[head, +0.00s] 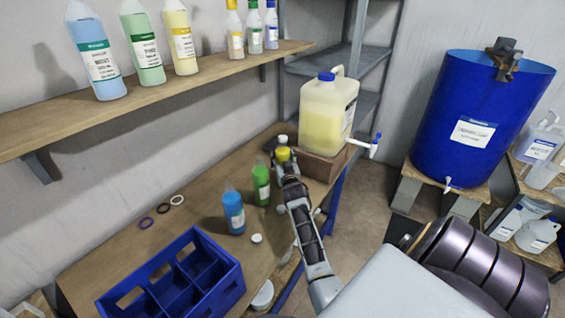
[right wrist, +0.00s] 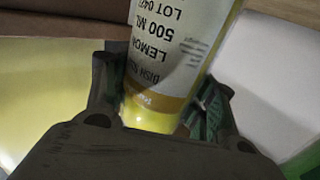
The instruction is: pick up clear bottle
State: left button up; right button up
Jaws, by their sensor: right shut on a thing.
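My right gripper (head: 284,165) is at the far end of the table, shut on a yellow bottle (head: 283,154). In the right wrist view this bottle (right wrist: 185,45) sits between the two fingers (right wrist: 155,108) and its label reads 500 ML LEMON. Whether it touches the table is hidden. A pale cap (head: 282,140) shows just behind it; what is under the cap is hidden. A blue bottle (head: 234,212) and a green bottle (head: 261,185) stand upright on the table. I cannot tell which bottle is the clear one. My left gripper is not in view.
A blue divided crate (head: 232,285) sits at the table's near end. A yellow-filled jug (head: 325,115) with a tap stands on a wooden block close to my right gripper. Several bottles stand on the wall shelf (head: 150,95). A large blue drum (head: 465,125) stands at right.

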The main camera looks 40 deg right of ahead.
aim_at(284, 143)
notch_tip(284, 143, up, 7)
jog(key=shift+r, duration=0.65)
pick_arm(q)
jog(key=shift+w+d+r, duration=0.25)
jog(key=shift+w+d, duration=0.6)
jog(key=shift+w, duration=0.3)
pick_arm(e)
jog(key=shift+r, duration=0.15)
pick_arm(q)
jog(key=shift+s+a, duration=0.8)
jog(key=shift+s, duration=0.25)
